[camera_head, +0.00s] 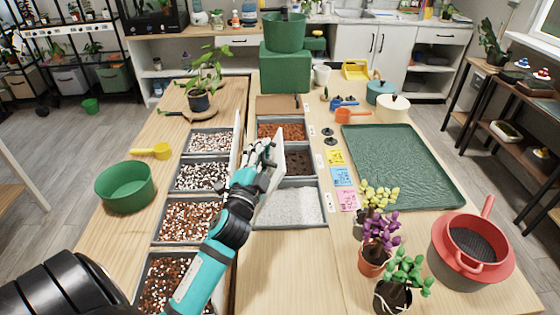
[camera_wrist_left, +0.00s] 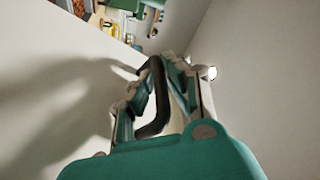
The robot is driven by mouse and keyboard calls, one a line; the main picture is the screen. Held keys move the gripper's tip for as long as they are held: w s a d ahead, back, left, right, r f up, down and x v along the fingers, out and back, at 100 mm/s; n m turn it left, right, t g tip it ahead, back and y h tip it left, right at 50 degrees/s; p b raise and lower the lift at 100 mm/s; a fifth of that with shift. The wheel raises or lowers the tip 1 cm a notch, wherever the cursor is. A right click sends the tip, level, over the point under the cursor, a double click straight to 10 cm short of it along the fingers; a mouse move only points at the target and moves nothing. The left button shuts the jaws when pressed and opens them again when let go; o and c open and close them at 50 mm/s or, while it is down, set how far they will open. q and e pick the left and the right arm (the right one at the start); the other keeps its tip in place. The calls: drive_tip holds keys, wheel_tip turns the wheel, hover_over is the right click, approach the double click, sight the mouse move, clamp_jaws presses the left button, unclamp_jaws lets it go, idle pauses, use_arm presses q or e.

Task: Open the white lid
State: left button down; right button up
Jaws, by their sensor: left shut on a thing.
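The white lid (camera_head: 278,162) stands steeply tilted at the left edge of the right-hand row of trays, beside the tray of dark soil (camera_head: 302,161) and the tray of white granules (camera_head: 292,205). In the left wrist view the lid's pale surface (camera_wrist_left: 255,90) fills most of the picture, with a dark handle (camera_wrist_left: 155,100) on it. My left gripper (camera_head: 264,156) is at the lid's left side. In the left wrist view its fingers (camera_wrist_left: 155,92) are closed around the handle. My arm hides part of the lid. My right gripper is not in view.
Another thin white panel (camera_head: 237,132) stands upright just left of my gripper. A row of filled trays (camera_head: 202,174) lies to the left. A green tray (camera_head: 405,165) and potted plants (camera_head: 379,246) are to the right. The front middle of the table is clear.

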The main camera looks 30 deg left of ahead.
use_arm(q)
drive_tip(key=shift+s+a+r+n+y+b, duration=0.1)
drive_tip(key=shift+s+a+n+y+b, duration=0.2)
drive_tip(key=shift+s+a+n, duration=0.4)
drive_tip(key=shift+s+a+r+n+y+b, duration=0.1)
drive_tip(key=shift+s+a+n+y+b, duration=0.3)
drive_tip(key=shift+a+n, duration=0.4)
drive_tip(key=c, duration=1.6)
unclamp_jaws()
drive_tip(key=shift+s, duration=0.1)
drive_tip(key=shift+s, duration=0.1)
drive_tip(key=v, duration=0.7)
drive_tip(key=shift+s+f, duration=0.15)
